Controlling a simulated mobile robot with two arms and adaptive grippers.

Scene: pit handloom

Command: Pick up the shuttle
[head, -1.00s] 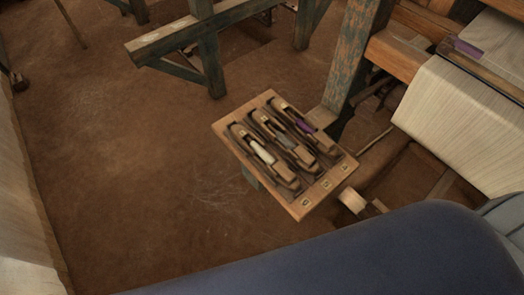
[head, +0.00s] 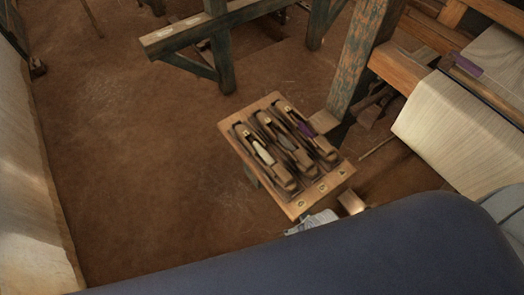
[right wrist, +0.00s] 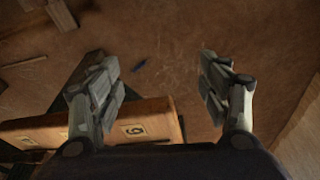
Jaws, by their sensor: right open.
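Three wooden shuttles lie side by side in a wooden tray (head: 238,152) in the middle of the head view. The left shuttle (head: 280,175) has a white bobbin, the middle shuttle (head: 300,155) a grey one and the right shuttle (head: 321,144) a purple one. A small grey part of my right gripper (head: 314,221) shows at the tray's near edge, mostly hidden behind my blue arm. In the right wrist view my right gripper (right wrist: 160,85) is open and empty, its left finger over the labelled tray edge (right wrist: 155,122). My left gripper is out of view.
The loom's post (head: 354,70) and white cloth (head: 455,120) stand right of the tray. A wooden bench (head: 195,38) is behind it. Brown floor (head: 140,150) is clear at left, beside a pale wall (head: 30,180).

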